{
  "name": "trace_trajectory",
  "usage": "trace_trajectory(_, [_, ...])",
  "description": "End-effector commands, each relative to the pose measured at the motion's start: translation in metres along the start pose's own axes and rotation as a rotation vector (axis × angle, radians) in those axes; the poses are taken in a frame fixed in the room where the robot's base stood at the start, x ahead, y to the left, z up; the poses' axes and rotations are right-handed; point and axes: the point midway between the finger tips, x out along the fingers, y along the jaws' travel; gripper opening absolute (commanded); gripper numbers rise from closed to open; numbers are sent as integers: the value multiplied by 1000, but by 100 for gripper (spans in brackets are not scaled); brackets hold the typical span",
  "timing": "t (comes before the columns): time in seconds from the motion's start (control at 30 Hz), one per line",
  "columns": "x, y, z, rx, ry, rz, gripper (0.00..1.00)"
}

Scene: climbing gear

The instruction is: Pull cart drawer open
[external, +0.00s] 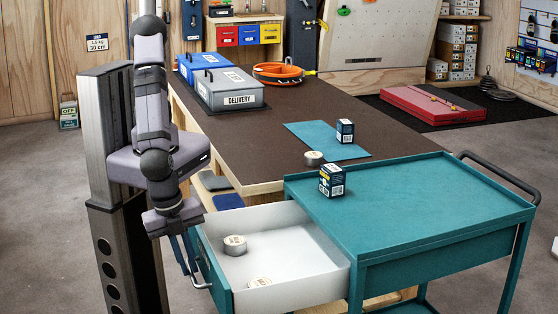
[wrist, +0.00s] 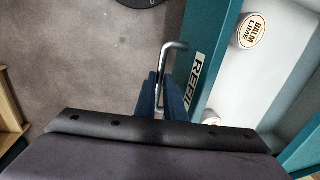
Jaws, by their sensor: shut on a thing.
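The teal cart (external: 440,205) stands at the right, and its drawer (external: 290,218) is pulled well out to the left, showing a white inside. The drawer's teal front and metal handle (external: 200,284) face left. The handle also shows in the wrist view (wrist: 172,62). My gripper (external: 187,262) is at the drawer front with its blue fingers shut on the handle. A round tin (external: 235,245) stands in the drawer, with a second tin (external: 259,283) nearer its front wall. A label is partly visible on the drawer front in the wrist view.
A dark box (external: 332,181) stands on the cart top's left corner. The brown workbench (external: 250,130) behind holds a tin (external: 313,158), a small box (external: 345,131) on a blue mat (external: 300,132), and a grey delivery case (external: 230,92).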

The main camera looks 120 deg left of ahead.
Motion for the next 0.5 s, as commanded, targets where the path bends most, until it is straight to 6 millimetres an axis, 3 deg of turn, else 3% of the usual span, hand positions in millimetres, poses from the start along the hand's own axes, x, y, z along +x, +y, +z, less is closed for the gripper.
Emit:
trace_trajectory(0.3, [-1,1,-1,-1,2,0,0])
trace_trajectory(0.4, [-1,0,-1,-1,2,0,28])
trace_trajectory(0.5, [-1,0,-1,-1,2,0,28])
